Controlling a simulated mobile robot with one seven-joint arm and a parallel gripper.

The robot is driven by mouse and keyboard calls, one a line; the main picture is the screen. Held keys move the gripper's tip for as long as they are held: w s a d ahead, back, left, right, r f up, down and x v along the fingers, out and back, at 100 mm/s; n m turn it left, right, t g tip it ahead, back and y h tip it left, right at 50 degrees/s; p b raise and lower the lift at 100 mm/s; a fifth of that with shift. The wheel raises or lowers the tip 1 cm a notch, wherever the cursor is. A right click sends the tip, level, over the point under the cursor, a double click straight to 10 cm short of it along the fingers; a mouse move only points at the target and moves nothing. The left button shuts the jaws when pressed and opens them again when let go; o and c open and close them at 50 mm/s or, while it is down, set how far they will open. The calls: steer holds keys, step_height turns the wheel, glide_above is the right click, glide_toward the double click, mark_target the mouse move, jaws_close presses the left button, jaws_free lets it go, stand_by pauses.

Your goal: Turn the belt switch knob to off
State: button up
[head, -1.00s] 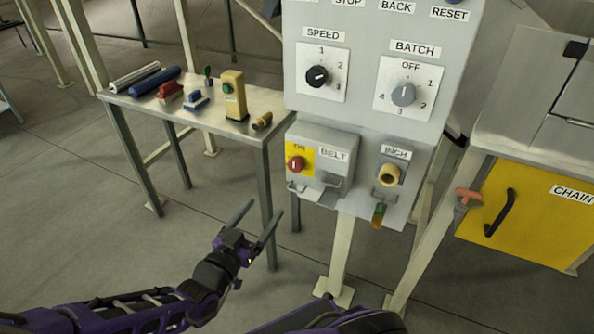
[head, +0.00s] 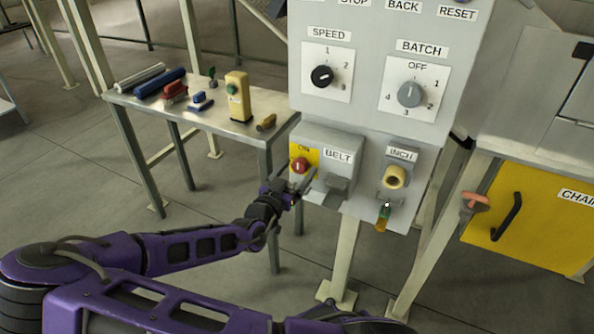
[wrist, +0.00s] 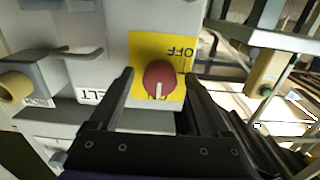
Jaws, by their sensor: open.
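The belt switch knob (head: 299,166) is a red round knob on a yellow plate, on the grey box labelled BELT (head: 338,155) low on the control panel. In the wrist view the red knob (wrist: 159,78) shows a white mark pointing at the ON side, with OFF at the opposite edge of the yellow plate (wrist: 148,45). My gripper (head: 300,178) is open at the knob. In the wrist view its fingers (wrist: 158,85) stand one on each side of the knob, with gaps visible. Whether the fingertips reach past the knob's face is hard to tell.
The SPEED dial (head: 322,76) and BATCH dial (head: 409,94) sit above on the panel. The INCH knob (head: 394,177) is to the right. A metal table (head: 230,125) with several small objects stands at left. A yellow CHAIN cover (head: 535,215) is at far right.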

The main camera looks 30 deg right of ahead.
jaws_close()
stand_by(0.5)
steer(key=shift+n, duration=0.3)
steer(key=n, duration=0.3)
steer(key=shift+n, duration=0.4)
steer(key=n, duration=0.4)
steer(key=shift+d, duration=0.1)
steer(key=n, duration=0.5)
steer(key=shift+p, duration=0.35)
steer(key=shift+n, duration=2.3)
